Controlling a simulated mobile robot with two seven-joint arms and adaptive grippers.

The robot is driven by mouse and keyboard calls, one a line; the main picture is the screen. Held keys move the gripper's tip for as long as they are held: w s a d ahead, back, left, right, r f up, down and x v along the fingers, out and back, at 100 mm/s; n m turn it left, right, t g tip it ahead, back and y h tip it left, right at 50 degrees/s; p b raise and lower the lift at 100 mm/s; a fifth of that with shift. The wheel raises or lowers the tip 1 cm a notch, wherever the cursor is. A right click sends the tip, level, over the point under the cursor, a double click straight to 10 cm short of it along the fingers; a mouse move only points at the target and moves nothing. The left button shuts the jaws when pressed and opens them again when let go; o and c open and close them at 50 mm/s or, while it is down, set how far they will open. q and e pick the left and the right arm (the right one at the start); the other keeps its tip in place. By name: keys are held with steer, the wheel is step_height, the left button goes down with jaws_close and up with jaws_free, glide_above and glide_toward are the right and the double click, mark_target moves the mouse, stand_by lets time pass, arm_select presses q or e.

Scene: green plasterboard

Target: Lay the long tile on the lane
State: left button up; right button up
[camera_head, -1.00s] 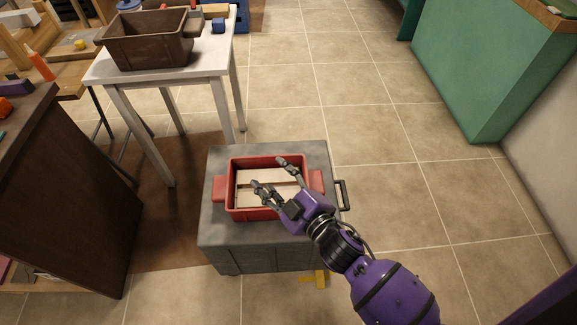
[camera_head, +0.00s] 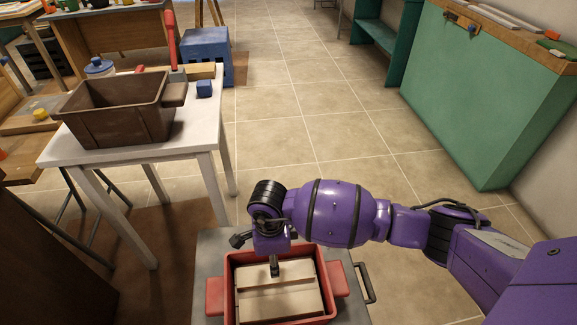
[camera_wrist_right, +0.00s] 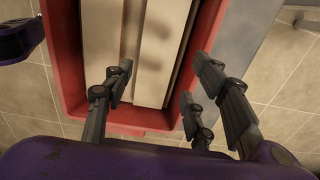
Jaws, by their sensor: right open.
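Several long beige tiles (camera_head: 282,304) lie side by side in a red tub (camera_head: 333,262) on a grey cabinet at the bottom of the head view. The tiles (camera_wrist_right: 152,45) also show in the right wrist view, between the tub's red walls (camera_wrist_right: 60,60). My right gripper (camera_head: 260,257) points down over the tub. In the right wrist view its fingers (camera_wrist_right: 158,80) are spread apart over the tiles, with nothing held. I cannot tell whether a fingertip touches a tile. My left gripper is not in view. I cannot make out the lane.
A white table (camera_head: 160,148) at left holds a brown bin (camera_head: 118,112), a blue block (camera_head: 204,89) and a beige piece (camera_head: 200,71). A green counter (camera_head: 480,100) stands at right. The tiled floor (camera_head: 335,110) between them is clear.

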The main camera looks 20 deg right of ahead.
steer(key=shift+s+f, duration=0.2)
steer(key=shift+f, duration=1.05)
step_height(320, 180, down, 4)
steer(key=shift+w+r, duration=0.1)
steer(key=shift+r, duration=0.05)
steer(key=shift+f, duration=0.4)
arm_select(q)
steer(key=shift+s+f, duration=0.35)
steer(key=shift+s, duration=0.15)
arm_select(e)
steer(key=shift+f, duration=0.25)
steer(key=c, duration=1)
steer(key=shift+c, duration=1.1)
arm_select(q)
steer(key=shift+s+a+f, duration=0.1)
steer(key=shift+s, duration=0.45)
arm_select(e)
steer(key=shift+r, duration=0.1)
steer(key=shift+w, duration=0.1)
